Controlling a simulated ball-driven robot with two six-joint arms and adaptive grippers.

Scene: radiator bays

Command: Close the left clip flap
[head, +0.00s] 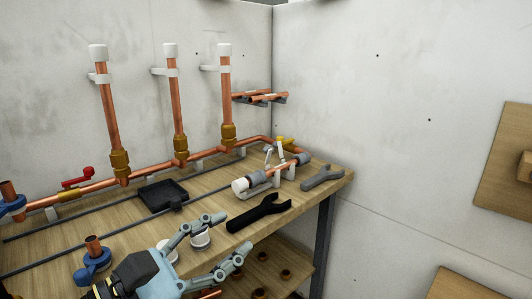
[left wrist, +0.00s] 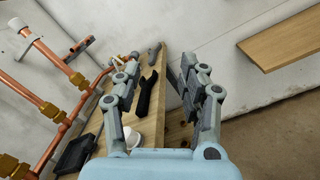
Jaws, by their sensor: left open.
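A short copper pipe (head: 283,168) with a white end cap (head: 239,186) and a grey collar lies along the bench's right part. Two small upright pieces stand by it: a pale one (head: 268,155) on the left and a yellow-topped one (head: 281,147) on the right. The pale one looks like the left clip flap, standing up, but it is too small to be sure. My left gripper (head: 232,234) is open and empty above the bench's front edge, nearer the camera than the pipe and apart from it. It also shows in the left wrist view (left wrist: 159,65). My right gripper is out of view.
A black tray (head: 162,194) and white caps (head: 201,241) are on the bench. Copper risers (head: 176,108) stand along the back.

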